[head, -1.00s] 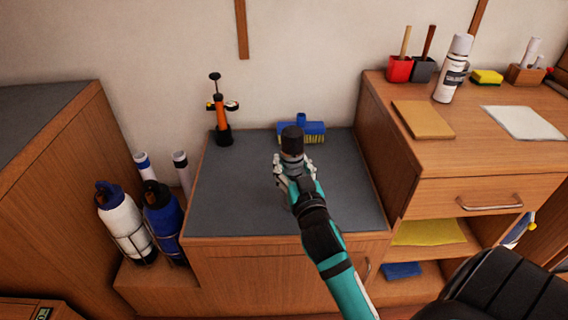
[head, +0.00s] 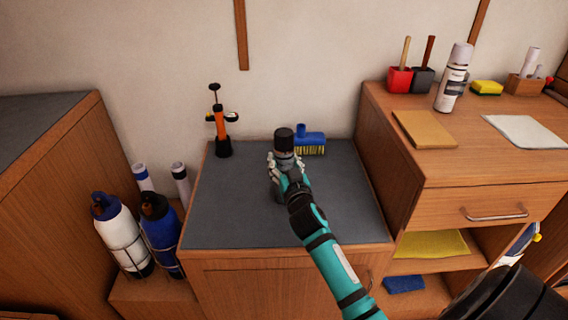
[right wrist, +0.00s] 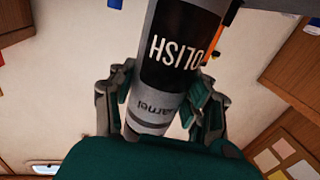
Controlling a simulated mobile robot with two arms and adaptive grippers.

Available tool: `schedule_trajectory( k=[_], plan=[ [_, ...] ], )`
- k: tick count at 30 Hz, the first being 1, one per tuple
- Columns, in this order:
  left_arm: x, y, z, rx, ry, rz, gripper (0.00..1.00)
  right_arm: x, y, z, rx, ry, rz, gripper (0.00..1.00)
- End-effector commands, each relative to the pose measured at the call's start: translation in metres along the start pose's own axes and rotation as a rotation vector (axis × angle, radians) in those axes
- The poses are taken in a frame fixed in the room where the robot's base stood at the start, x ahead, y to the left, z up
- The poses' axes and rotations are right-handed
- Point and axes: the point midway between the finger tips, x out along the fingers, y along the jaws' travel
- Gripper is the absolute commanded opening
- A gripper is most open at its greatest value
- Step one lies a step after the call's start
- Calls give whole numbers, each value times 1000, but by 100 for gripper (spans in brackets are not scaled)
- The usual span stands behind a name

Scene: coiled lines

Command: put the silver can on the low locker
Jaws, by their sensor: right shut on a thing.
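My right gripper (head: 281,165) is shut on the silver can (head: 284,150), whose dark cap points up in the head view. In the right wrist view the fingers (right wrist: 160,105) clasp both sides of the can (right wrist: 180,50), which has a grey body and a black band with white lettering. The low locker (head: 225,215) has a dark grey top and a wooden front. The can appears upright above the middle of that top. The gripper hides its base, so I cannot tell whether it touches. My left gripper is not in view.
A blue brush (head: 310,144) lies behind the can, and an orange-black pump (head: 221,130) stands at the locker's back left. The higher wooden cabinet (head: 455,165) rises at right, with a spray can (head: 452,80) on it. Bottles (head: 120,235) stand at left. The locker's left and front top are clear.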

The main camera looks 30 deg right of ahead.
Motion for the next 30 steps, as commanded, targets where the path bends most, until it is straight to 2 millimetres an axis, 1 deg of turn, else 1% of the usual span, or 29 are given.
schedule_trajectory(
  k=[3, 8, 9, 12, 14, 25, 29, 30],
  plan=[
    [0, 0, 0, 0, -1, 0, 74, 0, 0, -2, 0, 4, -1, 4],
    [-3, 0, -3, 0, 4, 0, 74, 0, 0, 0, 1, 3, -1, 4],
    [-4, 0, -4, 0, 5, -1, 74, 0, 0, 1, 0, 0, 0, 53],
    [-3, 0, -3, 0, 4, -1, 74, 0, 0, 1, 0, 0, 0, 66],
    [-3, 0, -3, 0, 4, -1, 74, 0, 0, 1, 0, 0, 0, 72],
    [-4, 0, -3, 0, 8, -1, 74, -2, 0, -2, 0, 0, 0, 72],
    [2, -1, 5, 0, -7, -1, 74, -23, 0, 0, 0, -2, -1, 72],
    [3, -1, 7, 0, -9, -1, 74, -32, 0, 0, 2, -3, 0, 72]
  ],
)
